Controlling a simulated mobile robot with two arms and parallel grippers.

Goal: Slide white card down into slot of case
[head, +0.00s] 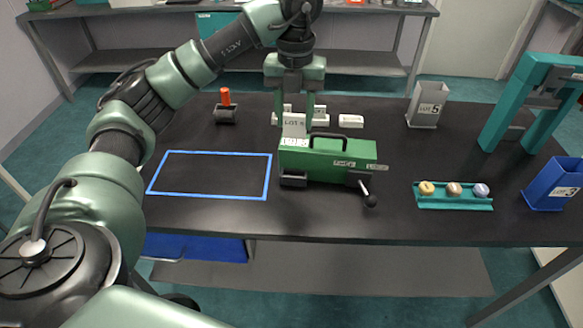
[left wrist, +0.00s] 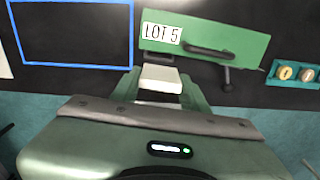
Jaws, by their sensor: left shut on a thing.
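My left gripper (head: 295,116) points down above the left end of the green case (head: 345,158). In the left wrist view the card (left wrist: 160,79) shows as a white block between the fingers, and the case (left wrist: 225,42) lies beyond with a "LOT 5" label. My right gripper is not in view.
A black handle tops the case, and a black-knobbed lever (head: 369,198) sticks out in front. White blocks (head: 351,121) lie behind it. A blue-taped rectangle (head: 210,196) at left is empty. A teal tray (head: 453,204) with coloured pieces, a blue bin (head: 552,186) and a teal frame (head: 495,128) stand right.

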